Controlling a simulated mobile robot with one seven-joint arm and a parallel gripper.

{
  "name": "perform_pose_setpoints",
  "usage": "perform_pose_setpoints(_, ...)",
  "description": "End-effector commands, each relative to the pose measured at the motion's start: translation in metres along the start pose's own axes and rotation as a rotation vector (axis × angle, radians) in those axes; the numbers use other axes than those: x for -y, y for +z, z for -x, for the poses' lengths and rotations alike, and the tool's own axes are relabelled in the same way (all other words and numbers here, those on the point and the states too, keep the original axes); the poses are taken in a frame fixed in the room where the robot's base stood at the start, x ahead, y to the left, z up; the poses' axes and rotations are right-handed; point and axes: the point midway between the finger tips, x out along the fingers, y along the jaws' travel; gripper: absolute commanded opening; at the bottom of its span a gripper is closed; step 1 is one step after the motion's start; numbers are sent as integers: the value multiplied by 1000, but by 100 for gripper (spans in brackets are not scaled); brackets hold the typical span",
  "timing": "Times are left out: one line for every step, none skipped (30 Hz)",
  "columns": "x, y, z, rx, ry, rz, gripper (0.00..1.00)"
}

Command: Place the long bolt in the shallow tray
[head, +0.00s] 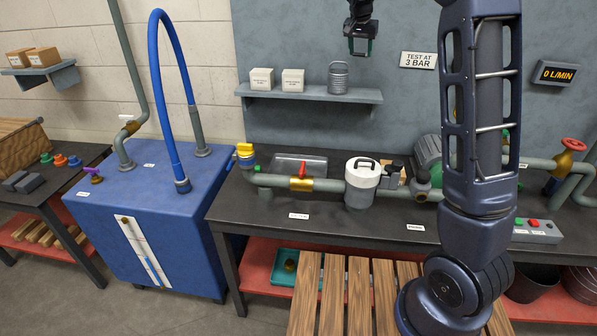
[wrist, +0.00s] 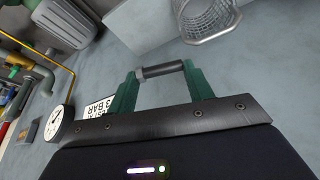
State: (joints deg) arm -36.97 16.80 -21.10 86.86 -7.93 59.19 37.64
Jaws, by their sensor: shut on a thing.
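My gripper (head: 361,46) is raised in front of the grey back panel, above the wall shelf. In the wrist view its green fingers (wrist: 163,72) are shut on a dark grey rod (wrist: 165,69), which spans between the fingertips. A low grey tray-like thing (head: 313,162) lies on the bench behind the pipe. A teal tray (head: 277,281) with a round thing in it sits on the red lower shelf. I cannot tell which is the shallow tray.
The wall shelf (head: 310,94) holds two white boxes and a wire basket (wrist: 208,18). The bench front is mostly clear.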

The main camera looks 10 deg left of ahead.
Motion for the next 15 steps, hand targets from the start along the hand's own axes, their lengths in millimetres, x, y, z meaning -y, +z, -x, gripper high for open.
perform_pose_setpoints(21,12,5,0,-11,27,28)
perform_pose_setpoints(32,20,8,0,-17,41,28)
perform_pose_setpoints(46,29,12,0,-25,60,28)
perform_pose_setpoints(56,36,15,0,-31,74,28)
perform_pose_setpoints(67,44,19,-1,-37,89,28)
perform_pose_setpoints(80,54,23,-1,-44,108,28)
perform_pose_setpoints(91,63,26,-1,-50,123,28)
perform_pose_setpoints(100,70,29,-1,-55,136,28)
perform_pose_setpoints(112,80,33,-1,-62,153,28)
perform_pose_setpoints(120,87,36,-1,-67,164,28)
perform_pose_setpoints(128,95,39,-1,-72,176,28)
perform_pose_setpoints(137,103,43,-1,-77,189,28)
perform_pose_setpoints(143,109,45,-2,-81,199,28)
perform_pose_setpoints(149,115,48,-2,-85,208,28)
perform_pose_setpoints(156,122,51,-2,-90,219,28)
